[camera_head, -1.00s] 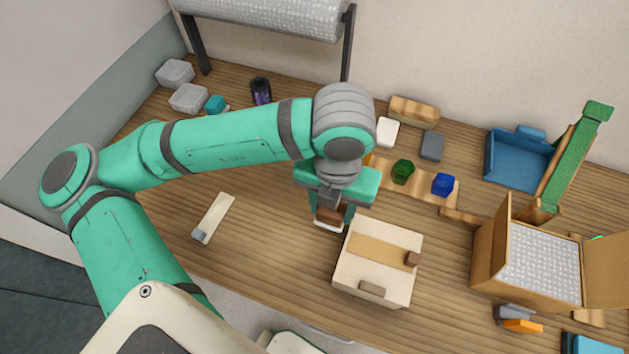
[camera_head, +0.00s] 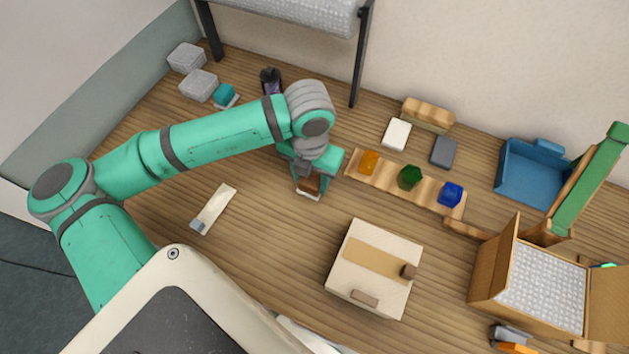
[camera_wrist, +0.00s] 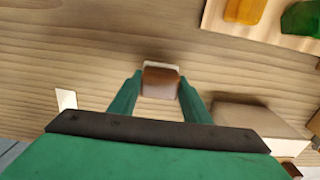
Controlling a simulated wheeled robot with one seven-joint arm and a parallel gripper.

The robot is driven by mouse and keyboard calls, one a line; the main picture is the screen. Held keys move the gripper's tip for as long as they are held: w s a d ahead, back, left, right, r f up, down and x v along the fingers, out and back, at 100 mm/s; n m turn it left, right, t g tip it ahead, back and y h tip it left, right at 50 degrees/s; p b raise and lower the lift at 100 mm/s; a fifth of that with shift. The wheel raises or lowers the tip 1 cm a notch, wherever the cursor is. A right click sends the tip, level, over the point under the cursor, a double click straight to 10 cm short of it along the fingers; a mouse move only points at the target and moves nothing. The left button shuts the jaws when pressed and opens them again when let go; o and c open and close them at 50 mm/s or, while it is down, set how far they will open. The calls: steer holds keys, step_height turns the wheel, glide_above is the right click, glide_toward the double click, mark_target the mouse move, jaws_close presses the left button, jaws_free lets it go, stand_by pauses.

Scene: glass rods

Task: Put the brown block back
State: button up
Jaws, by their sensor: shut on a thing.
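A brown block (camera_head: 311,183) is between the fingers of my gripper (camera_head: 308,186), left of the wooden strip. In the wrist view the block (camera_wrist: 160,82) sits between the two teal fingers (camera_wrist: 160,95), which are shut on its sides. A thin white edge (camera_wrist: 160,65) shows along the block's far side there, and along its lower side in the head view. My gripper hides part of the block. I cannot tell whether the block touches the table.
A wooden strip (camera_head: 389,184) bears orange (camera_head: 368,162), green (camera_head: 410,177) and blue (camera_head: 451,194) pieces. A pale box (camera_head: 346,275) with small brown pieces stands at front right. A pale flat tool (camera_head: 213,209) lies left. Bare table surrounds my gripper's front side.

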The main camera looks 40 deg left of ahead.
mark_target(311, 179)
step_height(311, 179, down, 2)
steer(key=shift+f, duration=0.2)
steer(key=shift+d+f, duration=0.1)
steer(key=shift+d, duration=0.1)
steer(key=shift+s+a, duration=0.1)
steer(key=o, duration=0.9)
steer(key=shift+s+f, duration=0.1)
steer(key=r, duration=1.2)
steer(key=shift+w+r, duration=0.15)
steer(key=shift+w, duration=0.1)
steer(key=shift+s, duration=0.1)
